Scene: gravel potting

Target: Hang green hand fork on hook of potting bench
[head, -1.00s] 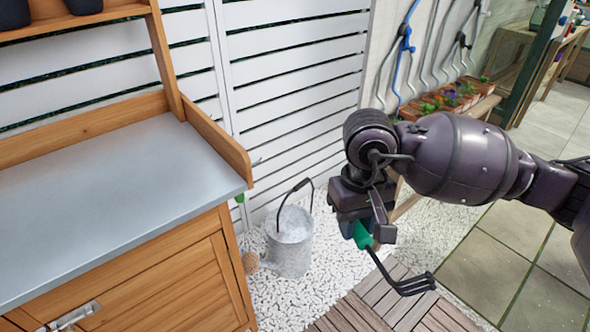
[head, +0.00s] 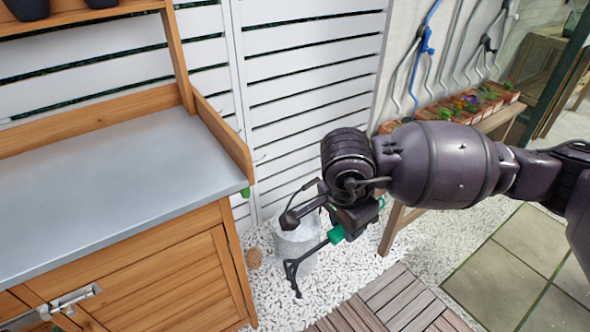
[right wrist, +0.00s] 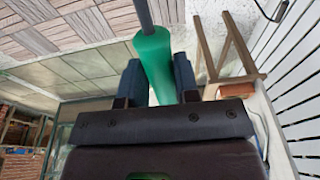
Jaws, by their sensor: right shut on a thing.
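The green hand fork has a green handle (head: 336,235) and dark tines (head: 292,272). My right gripper (head: 348,224) is shut on the handle, with the tines pointing left and down in front of the bucket. In the right wrist view the green handle (right wrist: 153,62) lies between the two fingers of the right gripper (right wrist: 157,80). The potting bench (head: 110,190) stands at the left with a grey top. A thin hook-like piece (head: 260,158) shows at its right side; its shape is too small to tell. My left gripper is not in view.
A grey metal bucket (head: 292,242) stands on white gravel behind the fork. A white slatted fence (head: 310,90) stands behind. Plant pots (head: 470,103) line a bench at right.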

